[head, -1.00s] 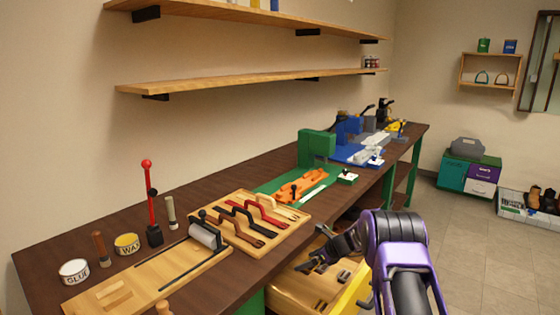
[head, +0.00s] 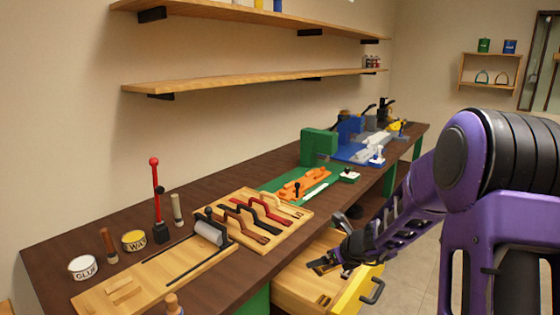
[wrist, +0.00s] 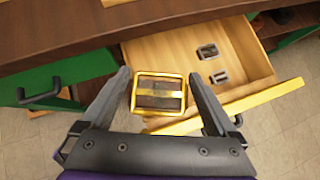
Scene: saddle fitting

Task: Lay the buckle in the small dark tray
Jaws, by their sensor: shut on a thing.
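A brass-coloured rectangular buckle (wrist: 158,93) with a dark middle sits between the two fingers of my gripper (wrist: 158,85) in the wrist view. The fingers are shut on its sides. In the head view my gripper (head: 328,262) is low at the bench front, over the open drawer. The buckle is small and hard to make out there. I cannot make out a small dark tray in either view.
The open wooden drawer (wrist: 180,48) holds two small metal buckles (wrist: 207,51) (wrist: 219,77). The bench top (head: 75,233) carries a strap rack (head: 298,212), a roller board (head: 100,297), a wax tin (head: 134,241) and a glue tin (head: 83,267).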

